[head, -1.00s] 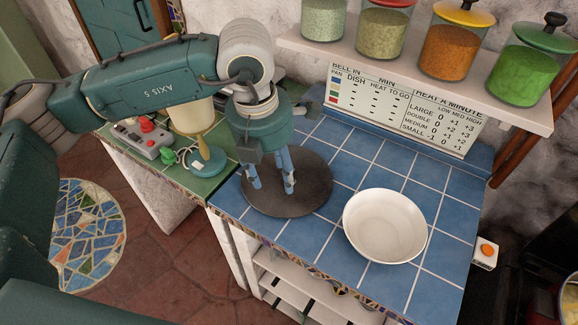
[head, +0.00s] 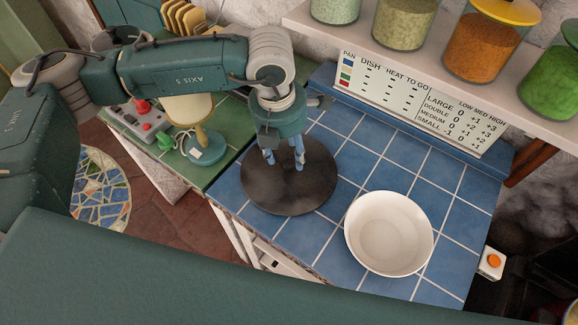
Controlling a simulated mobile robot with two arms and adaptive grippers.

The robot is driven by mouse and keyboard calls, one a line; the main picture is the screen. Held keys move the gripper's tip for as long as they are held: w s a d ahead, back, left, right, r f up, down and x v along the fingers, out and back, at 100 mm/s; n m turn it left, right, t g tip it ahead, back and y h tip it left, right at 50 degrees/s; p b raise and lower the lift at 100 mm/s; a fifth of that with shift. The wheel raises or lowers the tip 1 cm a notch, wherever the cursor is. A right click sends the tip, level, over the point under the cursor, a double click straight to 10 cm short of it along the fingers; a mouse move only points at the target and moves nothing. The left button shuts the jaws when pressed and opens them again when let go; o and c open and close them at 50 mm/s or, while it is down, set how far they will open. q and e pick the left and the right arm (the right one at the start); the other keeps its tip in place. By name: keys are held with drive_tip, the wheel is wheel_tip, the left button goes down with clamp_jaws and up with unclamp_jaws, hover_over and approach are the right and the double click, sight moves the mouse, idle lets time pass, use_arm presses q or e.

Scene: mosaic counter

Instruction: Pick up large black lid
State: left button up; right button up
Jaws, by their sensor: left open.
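The large black lid (head: 288,190) is a flat dark disc lying on the blue tiled counter (head: 345,125), at its left part. My left gripper (head: 284,160) points down over the far half of the lid, with its blue fingers apart. The fingertips are at or just above the lid's surface; I cannot tell whether they touch it. The gripper hides part of the lid's far side and any knob there. My right gripper is not in view.
A white bowl (head: 389,233) stands right of the lid. A lamp-like item (head: 206,146) and a grey control box (head: 140,118) are on the green counter at left. A shelf (head: 400,65) with spice jars overhangs the back. A sign (head: 422,100) stands below it.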

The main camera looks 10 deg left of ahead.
sight(289, 162)
use_arm(q)
wheel_tip(289, 162, down, 4)
drive_tip(key=shift+w+d+r+p, duration=0.15)
drive_tip(key=shift+r+p, duration=0.1)
drive_tip(key=shift+p, duration=0.5)
drive_tip(key=shift+f, duration=0.25)
drive_tip(key=shift+c, duration=1.2)
clamp_jaws()
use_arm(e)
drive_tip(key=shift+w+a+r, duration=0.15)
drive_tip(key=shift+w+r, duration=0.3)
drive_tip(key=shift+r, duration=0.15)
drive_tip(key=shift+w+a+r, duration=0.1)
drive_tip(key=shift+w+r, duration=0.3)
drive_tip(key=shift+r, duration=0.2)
use_arm(q)
drive_tip(key=shift+w, duration=0.1)
